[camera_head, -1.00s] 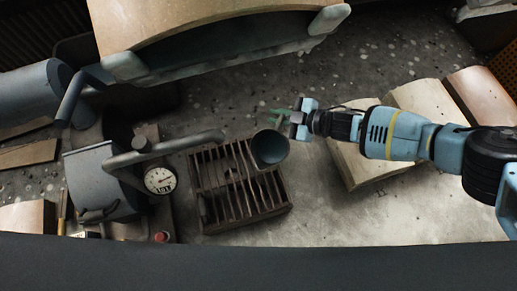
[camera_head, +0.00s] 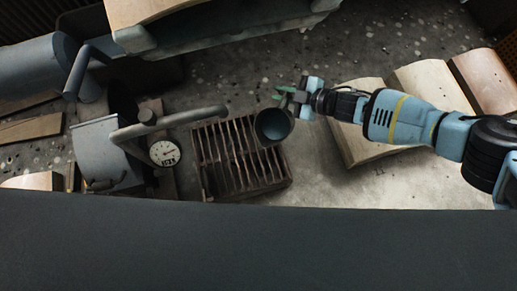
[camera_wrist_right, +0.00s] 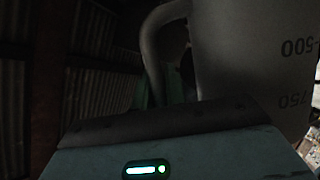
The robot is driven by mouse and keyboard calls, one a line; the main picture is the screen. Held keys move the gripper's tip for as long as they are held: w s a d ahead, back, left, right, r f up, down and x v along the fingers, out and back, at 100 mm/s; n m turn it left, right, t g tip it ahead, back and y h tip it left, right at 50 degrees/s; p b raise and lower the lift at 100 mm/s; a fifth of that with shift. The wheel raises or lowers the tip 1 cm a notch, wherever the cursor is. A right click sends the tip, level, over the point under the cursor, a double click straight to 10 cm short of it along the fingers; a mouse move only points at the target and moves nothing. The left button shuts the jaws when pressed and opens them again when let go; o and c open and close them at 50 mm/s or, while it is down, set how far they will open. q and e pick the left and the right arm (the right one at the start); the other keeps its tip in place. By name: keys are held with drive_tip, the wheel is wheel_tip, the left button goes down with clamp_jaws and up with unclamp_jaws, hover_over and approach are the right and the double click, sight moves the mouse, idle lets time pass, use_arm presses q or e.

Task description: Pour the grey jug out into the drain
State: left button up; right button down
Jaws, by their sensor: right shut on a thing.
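The grey jug (camera_head: 273,127) is over the back right part of the drain, a dark slatted grate (camera_head: 225,165) in the floor. In the head view I see the jug's round dark end; no liquid stream shows. My right gripper (camera_head: 298,97) is shut on the jug, at its handle side. In the right wrist view the jug's wall (camera_wrist_right: 250,50) with printed numbers fills the upper right, and its curved handle (camera_wrist_right: 155,45) is beside it. The dark finger pad (camera_wrist_right: 165,122) hides where the grip meets the handle. My left gripper is not in view.
A grey pipe (camera_head: 180,120) and a round dial gauge (camera_head: 164,153) stand left of the grate. A large curved wooden-topped body (camera_head: 160,10) is at the back. Pale slabs (camera_head: 365,150) lie under my right arm. Speckled floor between them is clear.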

drive_tip(key=shift+r, duration=0.4)
drive_tip(key=shift+a+r+n+t+p, duration=0.2)
drive_tip(key=shift+r+n+t+p, duration=0.25)
drive_tip(key=shift+p, duration=0.45)
drive_tip(key=shift+f, duration=0.1)
drive_tip(key=shift+s+a+r+n+p, duration=0.1)
drive_tip(key=shift+s+r+n+p, duration=0.1)
drive_tip(key=shift+s+n+p, duration=0.3)
drive_tip(key=shift+w+t, duration=0.15)
drive_tip(key=shift+t, duration=0.1)
idle(0.3)
drive_tip(key=shift+s+a+r+n+p, duration=0.15)
drive_tip(key=shift+s+n+p, duration=0.1)
drive_tip(key=shift+p, duration=0.25)
drive_tip(key=shift+h, duration=0.3)
